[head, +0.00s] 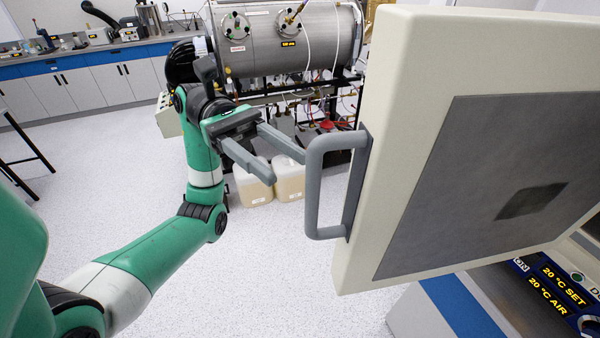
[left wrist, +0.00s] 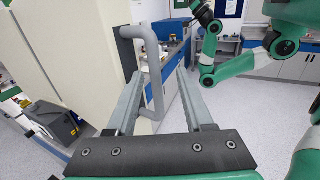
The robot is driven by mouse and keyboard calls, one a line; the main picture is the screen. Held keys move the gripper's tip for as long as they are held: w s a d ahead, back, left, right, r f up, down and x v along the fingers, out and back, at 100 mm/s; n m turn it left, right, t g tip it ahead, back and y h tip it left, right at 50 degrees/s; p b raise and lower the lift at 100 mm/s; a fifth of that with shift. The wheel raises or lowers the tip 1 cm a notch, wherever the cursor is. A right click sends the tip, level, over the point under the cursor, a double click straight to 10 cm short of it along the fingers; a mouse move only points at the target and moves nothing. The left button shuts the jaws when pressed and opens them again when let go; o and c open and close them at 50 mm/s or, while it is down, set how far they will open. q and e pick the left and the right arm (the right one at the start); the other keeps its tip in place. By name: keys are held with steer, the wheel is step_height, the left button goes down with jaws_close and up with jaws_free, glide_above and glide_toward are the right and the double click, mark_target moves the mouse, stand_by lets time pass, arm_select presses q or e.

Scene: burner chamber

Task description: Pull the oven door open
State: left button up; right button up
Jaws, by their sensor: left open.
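The oven door (head: 425,90) is a thick cream slab with a grey panel on its broad face. It fills the right of the head view and looks swung out at an angle from the oven. Its grey bar handle (head: 315,185) is on the left side and also shows in the left wrist view (left wrist: 158,85). My left gripper (head: 283,168) is open and empty, just left of the handle. In the left wrist view the handle appears between the spread fingers, with no clear contact. My right arm (left wrist: 240,65) shows there, its gripper too small to read.
The oven's control panel (head: 540,290) is below the door at the lower right. A steel cylinder apparatus (head: 285,40) and two pale containers (head: 289,180) are behind my left arm. A lab bench (head: 100,65) runs along the back left. The floor (head: 290,270) below the handle is clear.

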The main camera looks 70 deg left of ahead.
arm_select(q)
steer(key=v, duration=0.6)
steer(key=shift+s+a, duration=0.1)
stand_by(0.3)
